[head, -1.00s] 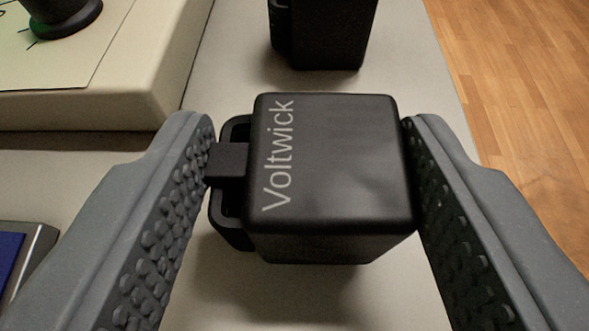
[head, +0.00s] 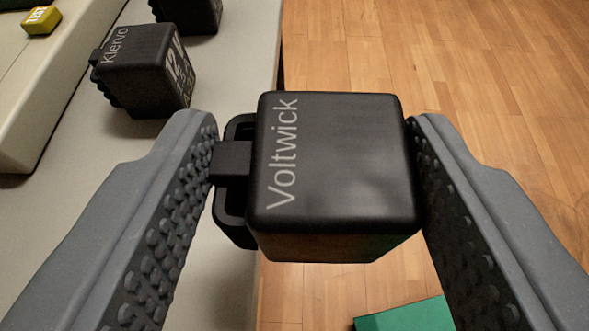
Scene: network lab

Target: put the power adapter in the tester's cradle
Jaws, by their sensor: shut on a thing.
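A black power adapter (head: 335,165) marked "Voltwick" is between the two grey, studded fingers of my gripper (head: 318,160). The gripper is shut on it, one finger at its left side and one at its right. The adapter is held up, in view over the table's right edge and the wooden floor. The tester's cradle cannot be made out in this view.
A black adapter (head: 148,70) marked "Klervo" stands on the pale table (head: 150,165), with another black block (head: 190,14) behind it. A beige housing with a yellow "TEST" button (head: 41,20) is at the upper left. A green object (head: 405,316) is low on the floor side.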

